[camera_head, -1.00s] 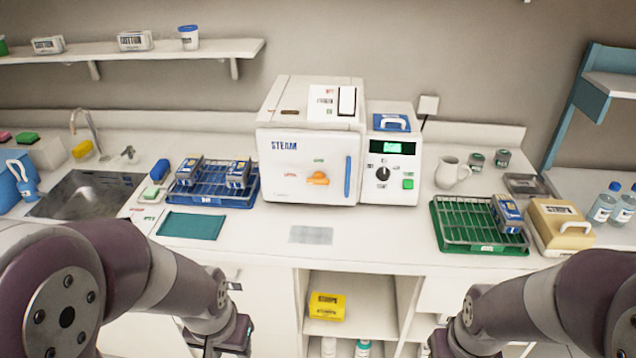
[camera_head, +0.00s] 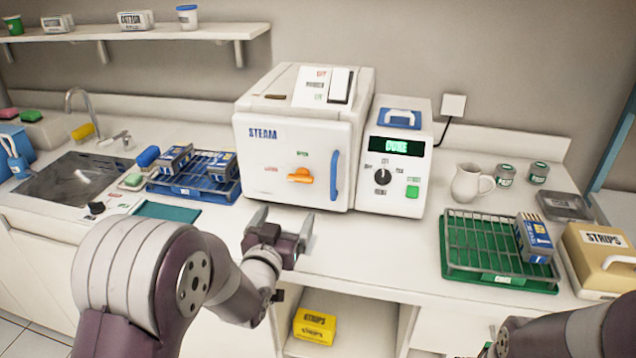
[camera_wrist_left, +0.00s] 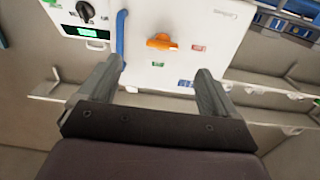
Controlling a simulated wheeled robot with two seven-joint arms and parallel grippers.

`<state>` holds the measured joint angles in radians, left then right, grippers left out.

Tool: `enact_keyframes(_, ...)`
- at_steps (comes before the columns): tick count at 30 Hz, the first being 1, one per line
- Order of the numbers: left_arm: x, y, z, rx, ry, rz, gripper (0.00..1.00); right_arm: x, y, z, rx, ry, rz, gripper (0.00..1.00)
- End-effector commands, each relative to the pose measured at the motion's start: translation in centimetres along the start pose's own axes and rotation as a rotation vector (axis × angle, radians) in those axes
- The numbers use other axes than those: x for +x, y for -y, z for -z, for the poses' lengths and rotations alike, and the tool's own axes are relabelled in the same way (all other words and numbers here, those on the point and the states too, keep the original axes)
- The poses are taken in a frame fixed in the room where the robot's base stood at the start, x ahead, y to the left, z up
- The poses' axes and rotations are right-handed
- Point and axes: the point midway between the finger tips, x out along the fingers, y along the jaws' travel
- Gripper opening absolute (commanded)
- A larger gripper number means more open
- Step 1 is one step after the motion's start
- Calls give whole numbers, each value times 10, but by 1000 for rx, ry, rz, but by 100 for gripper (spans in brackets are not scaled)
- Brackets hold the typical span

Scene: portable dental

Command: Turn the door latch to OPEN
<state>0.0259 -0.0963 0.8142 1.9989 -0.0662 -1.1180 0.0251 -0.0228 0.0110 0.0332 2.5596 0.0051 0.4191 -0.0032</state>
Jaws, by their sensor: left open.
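The white steam sterilizer (camera_head: 270,160) stands on the counter against the wall, its door shut. The orange door latch (camera_head: 301,176) sits on the door front, lying roughly level, with a green label above it and a red one to its left. The latch also shows in the left wrist view (camera_wrist_left: 161,42), beyond my fingers. A blue vertical door handle (camera_head: 335,175) is right of the latch. My left gripper (camera_head: 280,226) is open and empty, in front of and below the latch, apart from it. My right gripper is out of the frame; only part of that arm shows.
A control unit (camera_head: 395,160) with a lit green display adjoins the sterilizer. A blue rack (camera_head: 195,190) with blue packs stands left. A green rack (camera_head: 490,255) with a blue box and a tan STRIPS box (camera_head: 600,260) stand right. Counter between them is mostly clear.

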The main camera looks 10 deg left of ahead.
Motion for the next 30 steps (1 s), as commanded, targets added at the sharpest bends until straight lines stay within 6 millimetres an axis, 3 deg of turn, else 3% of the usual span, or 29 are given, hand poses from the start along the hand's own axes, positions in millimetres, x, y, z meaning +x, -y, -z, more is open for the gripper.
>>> enact_keyframes(5,21,0,8,-2,-34,-1,92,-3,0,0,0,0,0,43)
enact_keyframes(12,84,0,10,-2,-30,-1,92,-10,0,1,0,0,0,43)
enact_keyframes(18,116,0,10,-2,-30,0,92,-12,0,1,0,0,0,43)
enact_keyframes(30,126,0,10,-2,-29,0,92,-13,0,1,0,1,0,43)
